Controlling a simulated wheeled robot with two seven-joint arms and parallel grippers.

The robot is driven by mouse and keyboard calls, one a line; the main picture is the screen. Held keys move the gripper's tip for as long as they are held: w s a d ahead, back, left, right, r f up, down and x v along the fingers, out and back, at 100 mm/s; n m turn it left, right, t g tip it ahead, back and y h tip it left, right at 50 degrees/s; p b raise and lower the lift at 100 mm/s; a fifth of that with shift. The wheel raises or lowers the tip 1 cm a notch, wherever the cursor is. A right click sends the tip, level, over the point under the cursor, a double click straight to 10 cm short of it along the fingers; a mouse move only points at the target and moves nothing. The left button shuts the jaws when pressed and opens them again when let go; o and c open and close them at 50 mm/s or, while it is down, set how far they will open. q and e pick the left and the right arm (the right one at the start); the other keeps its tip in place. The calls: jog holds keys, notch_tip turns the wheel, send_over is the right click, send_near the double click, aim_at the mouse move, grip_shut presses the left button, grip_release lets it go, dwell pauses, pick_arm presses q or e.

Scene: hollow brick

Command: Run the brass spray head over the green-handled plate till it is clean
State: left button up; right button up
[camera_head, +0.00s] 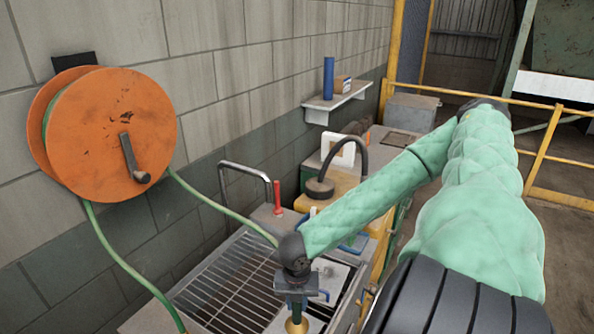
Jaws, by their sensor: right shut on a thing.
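My right gripper (296,304) points down over the sink at the bottom centre, shut on the brass spray head (296,326). The brass tip shows below the fingers and is cut by the bottom edge. A green hose (222,212) runs from the orange reel (125,125) to my right wrist. A pale flat piece (338,277) lies just right of and behind the gripper. It may be the plate; I see no green handle on it, and the gripper and arm hide part of that area. My left gripper is out of view.
A metal sink grate (215,280) lies left of the gripper, with a bent metal pipe (245,168) and a red-handled item (277,198) behind. A black curved hose (345,150) stands farther back. A wall shelf (337,101) holds a blue cylinder (328,78). Yellow railing (540,160) is at right.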

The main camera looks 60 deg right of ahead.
jog(key=w+a, duration=0.1)
jog(key=w, duration=1.5)
dwell(0.6)
jog(key=shift+s+a, duration=0.1)
jog(key=shift+a, duration=0.1)
jog(key=shift+a, duration=0.7)
jog(key=w+a, duration=0.1)
jog(key=w, duration=1.7)
jog(key=shift+a, duration=0.15)
dwell(0.6)
